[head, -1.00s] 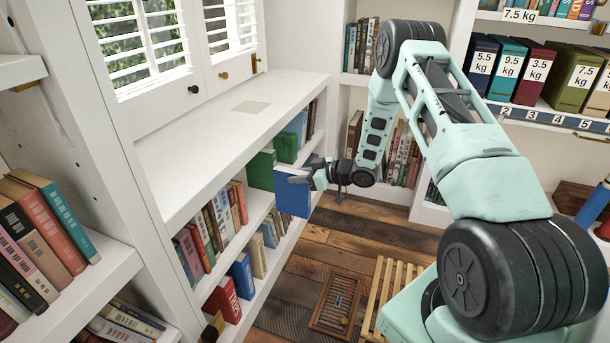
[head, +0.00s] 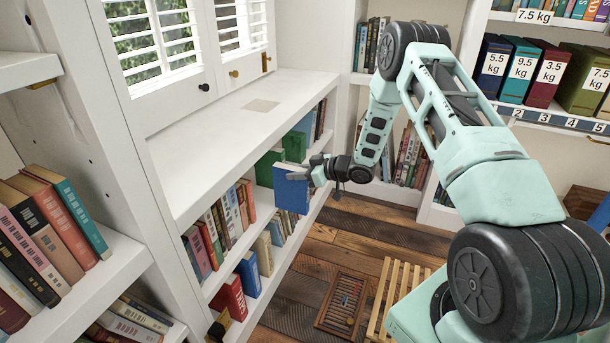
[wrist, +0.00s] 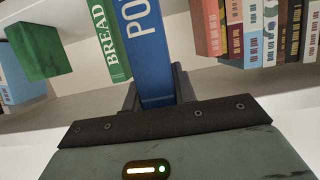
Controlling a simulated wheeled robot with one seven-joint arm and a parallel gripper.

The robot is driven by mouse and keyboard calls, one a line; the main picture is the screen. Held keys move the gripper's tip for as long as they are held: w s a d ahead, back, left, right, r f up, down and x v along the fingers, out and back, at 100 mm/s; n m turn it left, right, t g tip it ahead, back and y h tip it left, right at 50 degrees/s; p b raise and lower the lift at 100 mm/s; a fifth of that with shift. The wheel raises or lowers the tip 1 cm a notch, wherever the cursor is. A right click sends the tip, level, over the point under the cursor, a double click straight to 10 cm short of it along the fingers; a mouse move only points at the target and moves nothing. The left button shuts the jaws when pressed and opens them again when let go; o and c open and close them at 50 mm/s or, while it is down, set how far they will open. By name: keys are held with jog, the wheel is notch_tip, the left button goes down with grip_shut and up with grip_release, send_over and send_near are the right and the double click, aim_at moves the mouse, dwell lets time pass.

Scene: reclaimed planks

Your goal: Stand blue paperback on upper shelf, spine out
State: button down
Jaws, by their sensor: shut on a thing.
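The blue paperback (head: 291,192) is held upright at the front of the upper shelf (head: 232,258), beside green books (head: 268,168). My gripper (head: 313,174) is shut on it from the room side. In the wrist view the blue paperback (wrist: 147,45) stands between the fingers (wrist: 152,88), its spine with white letters facing my wrist.
Several books (head: 232,212) stand nearer on the same shelf. In the wrist view, books (wrist: 255,30) stand to the right across a gap, and a green block-like book (wrist: 40,45) is at left. A slatted wooden piece (head: 397,290) and an abacus-like frame (head: 342,301) lie on the floor.

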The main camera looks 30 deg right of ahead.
jog(key=w+a+b, duration=0.1)
jog(key=w+a, duration=0.6)
jog(key=w, duration=0.3)
jog(key=shift+w+b, duration=0.35)
jog(key=shift+r, duration=0.1)
jog(key=shift+f, duration=0.3)
dwell(0.5)
jog(key=c, duration=1)
grip_release()
jog(key=shift+c, duration=0.2)
jog(key=shift+s, duration=0.1)
jog(key=p+v, duration=0.3)
jog(key=v, duration=1.4)
jog(key=shift+s+r, duration=0.1)
jog(key=shift+r, duration=0.05)
